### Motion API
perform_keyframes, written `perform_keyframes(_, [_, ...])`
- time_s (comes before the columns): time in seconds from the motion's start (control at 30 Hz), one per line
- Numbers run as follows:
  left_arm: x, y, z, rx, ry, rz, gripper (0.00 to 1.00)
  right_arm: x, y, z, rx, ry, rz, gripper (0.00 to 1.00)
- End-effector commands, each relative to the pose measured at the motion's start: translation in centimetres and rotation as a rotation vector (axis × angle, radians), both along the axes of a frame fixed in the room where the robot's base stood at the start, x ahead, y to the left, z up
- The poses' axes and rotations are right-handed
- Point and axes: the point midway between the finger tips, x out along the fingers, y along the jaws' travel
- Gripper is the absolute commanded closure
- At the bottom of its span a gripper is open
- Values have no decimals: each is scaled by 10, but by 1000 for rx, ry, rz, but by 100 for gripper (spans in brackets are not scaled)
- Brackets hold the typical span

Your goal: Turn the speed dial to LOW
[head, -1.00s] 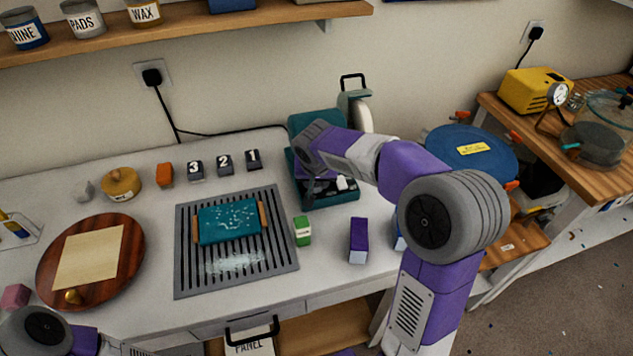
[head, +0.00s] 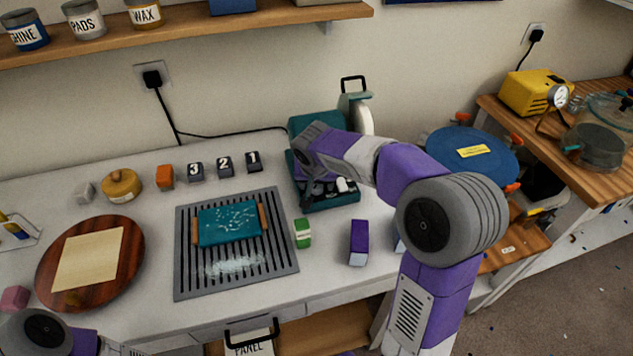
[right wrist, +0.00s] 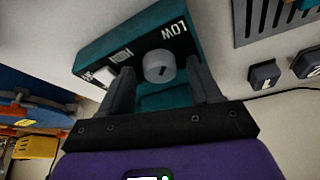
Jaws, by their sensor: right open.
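The teal machine (head: 318,121) stands at the back right of the white bench, partly hidden by my right arm. In the right wrist view its front panel (right wrist: 120,56) carries the word LOW and other, less readable white lettering. A round light-grey dial (right wrist: 158,66) with a dark mark sits on that panel, near LOW. My right gripper (right wrist: 163,76) is open, with one finger on each side of the dial in this view. I cannot tell whether the fingers touch it. In the head view my right gripper (head: 322,190) is at the machine's front, mostly covering the panel.
A grey slotted rack (head: 285,258) with a teal slab (head: 229,224) lies left of the machine. A green block (head: 303,233), a purple block (head: 358,243) and numbered blocks (head: 225,164) stand nearby. A blue round lid (head: 470,150) is to the right.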

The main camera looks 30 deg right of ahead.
Motion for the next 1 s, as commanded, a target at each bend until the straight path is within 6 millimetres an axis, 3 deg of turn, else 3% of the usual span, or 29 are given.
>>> perform_keyframes(0.17, [0, 0, 4, 0, 0, 0, 57, -3, 2, 11, 0, -2, 2, 37])
perform_keyframes(0.53, [0, 0, 21, 0, 0, 0, 57, -21, 13, 64, 0, -2, -1, 37])
perform_keyframes(1.0, [0, 0, 22, 0, 0, 0, 57, -25, 15, 70, 0, 0, 0, 37])
